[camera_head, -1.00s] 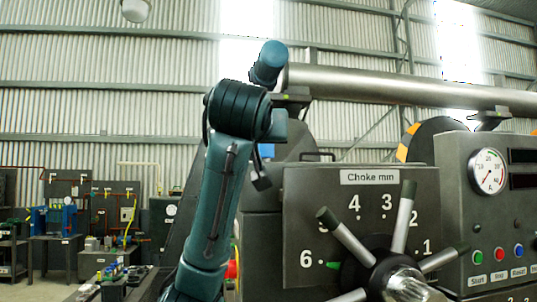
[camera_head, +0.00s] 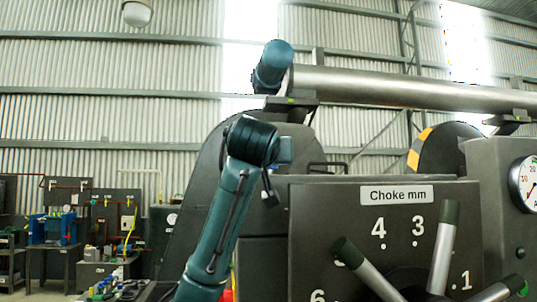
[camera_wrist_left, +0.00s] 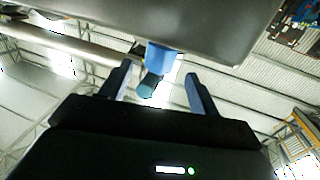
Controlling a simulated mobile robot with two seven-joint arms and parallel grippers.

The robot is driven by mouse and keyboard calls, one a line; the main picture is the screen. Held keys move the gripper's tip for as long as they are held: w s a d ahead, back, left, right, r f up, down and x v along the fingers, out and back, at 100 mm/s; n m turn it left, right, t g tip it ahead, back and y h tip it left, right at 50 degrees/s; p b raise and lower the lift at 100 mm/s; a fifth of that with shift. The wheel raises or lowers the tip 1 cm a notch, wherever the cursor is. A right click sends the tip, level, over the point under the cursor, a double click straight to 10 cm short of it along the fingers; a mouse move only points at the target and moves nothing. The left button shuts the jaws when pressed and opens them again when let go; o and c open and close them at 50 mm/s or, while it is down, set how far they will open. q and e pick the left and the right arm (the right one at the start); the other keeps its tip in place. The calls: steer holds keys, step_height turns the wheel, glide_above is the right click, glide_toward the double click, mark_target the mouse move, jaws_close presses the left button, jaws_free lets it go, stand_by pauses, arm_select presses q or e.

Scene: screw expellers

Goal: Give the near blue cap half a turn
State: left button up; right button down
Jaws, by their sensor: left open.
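In the left wrist view a short blue cylindrical part (camera_wrist_left: 160,57), which looks like the blue cap, juts from a grey metal body. A darker teal piece (camera_wrist_left: 148,86) shows at its end. My left gripper (camera_wrist_left: 157,85) is open, and both parts show in the gap between its two fingers. The fingers look clear of them, but the distance is hard to judge. In the head view my left arm stands in front of the machine, and neither its fingertips nor the blue cap can be made out. My right gripper is not in view.
The dark choke panel (camera_head: 303,230) with numbers and dark-tipped spokes (camera_head: 442,248) stands right of my left arm. A long metal pipe (camera_head: 420,92) runs above it. A gauge (camera_head: 527,184) is at the right edge. Benches with equipment (camera_head: 55,228) stand far left.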

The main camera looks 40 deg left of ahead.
arm_select(q)
steer(key=p+x, duration=0.1)
steer(key=x, duration=0.4)
steer(key=shift+w+a+p, duration=0.25)
steer(key=shift+w+p, duration=0.05)
steer(key=shift+w+a, duration=0.3)
steer(key=shift+w, duration=0.1)
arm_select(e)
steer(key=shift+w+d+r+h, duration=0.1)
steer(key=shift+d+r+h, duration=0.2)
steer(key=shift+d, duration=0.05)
arm_select(q)
steer(key=c, duration=1)
steer(key=shift+o, duration=0.2)
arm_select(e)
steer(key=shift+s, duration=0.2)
